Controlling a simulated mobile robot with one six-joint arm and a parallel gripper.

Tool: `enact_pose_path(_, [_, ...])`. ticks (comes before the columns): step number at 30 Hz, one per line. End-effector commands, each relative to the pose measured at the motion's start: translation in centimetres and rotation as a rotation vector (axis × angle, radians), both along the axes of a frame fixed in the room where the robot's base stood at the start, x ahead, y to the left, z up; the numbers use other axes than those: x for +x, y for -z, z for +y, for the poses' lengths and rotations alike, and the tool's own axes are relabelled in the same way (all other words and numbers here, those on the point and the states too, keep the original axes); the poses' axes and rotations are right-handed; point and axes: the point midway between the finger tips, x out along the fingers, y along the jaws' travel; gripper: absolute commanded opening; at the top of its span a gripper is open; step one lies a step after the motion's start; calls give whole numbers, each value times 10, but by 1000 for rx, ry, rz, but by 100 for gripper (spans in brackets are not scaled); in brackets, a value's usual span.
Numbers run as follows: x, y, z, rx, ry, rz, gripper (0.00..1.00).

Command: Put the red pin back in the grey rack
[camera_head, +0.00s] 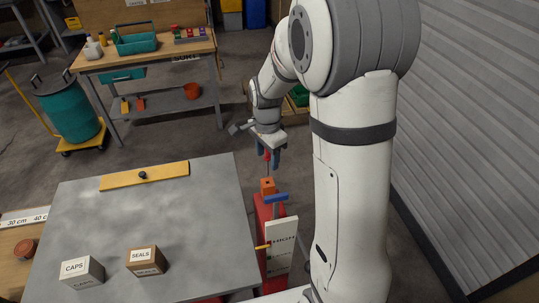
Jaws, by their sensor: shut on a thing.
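My gripper (268,154) points down near the middle of the picture. It is shut on the red pin (267,156), whose red top shows between the blue-grey fingers. A thin dark shaft runs down from the red top toward an orange block (268,186). I cannot tell whether the shaft's lower end touches the block, goes into it or is in front of it. I cannot make out a grey rack for certain in this view; my arm hides part of the area to the right.
Below the gripper are a blue bar (276,198), a red stand (262,214) and a pale board marked HIGH (281,247). A grey-topped table (205,215) at left bears CAPS (83,271) and SEALS (147,261) boxes. A ribbed wall (480,120) is at right.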

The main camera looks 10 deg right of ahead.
Motion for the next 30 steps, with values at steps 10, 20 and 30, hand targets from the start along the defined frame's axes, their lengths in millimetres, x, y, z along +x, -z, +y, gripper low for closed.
enact_pose_path(10, [0,-60,0,0,0,-2,29])
enact_pose_path(20, [1,-104,0,0,0,-3,29])
enact_pose_path(30, [0,-117,0,0,0,0,29])
